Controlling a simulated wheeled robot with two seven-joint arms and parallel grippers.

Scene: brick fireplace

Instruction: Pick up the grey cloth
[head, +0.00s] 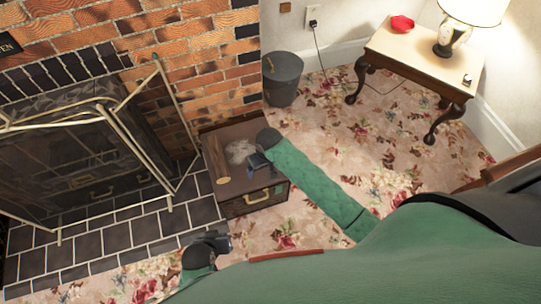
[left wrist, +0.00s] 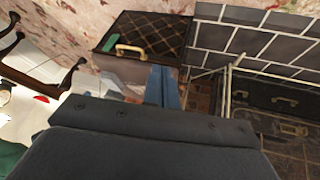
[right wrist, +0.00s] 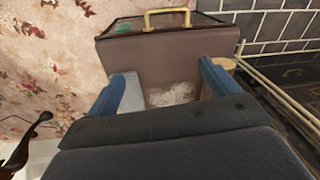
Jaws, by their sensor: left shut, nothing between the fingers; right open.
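The grey cloth (head: 240,151) lies crumpled on top of a brown chest (head: 262,197) beside the hearth. In the right wrist view the pale cloth (right wrist: 172,94) shows between and beyond my fingers, partly hidden by the gripper body. My right gripper (head: 256,164) is open over the chest top, just right of the cloth in the head view. Its blue fingers (right wrist: 166,78) stand apart, with no cloth visibly gripped. My left gripper (head: 222,241) is shut and empty in front of the chest. Its closed fingers (left wrist: 163,86) show in the left wrist view.
A brass-framed fire screen (head: 100,165) stands left on dark hearth tiles. A dark bin (head: 283,80) stands behind the chest. A side table (head: 415,60) with a lamp is at the right. Floral carpet lies between.

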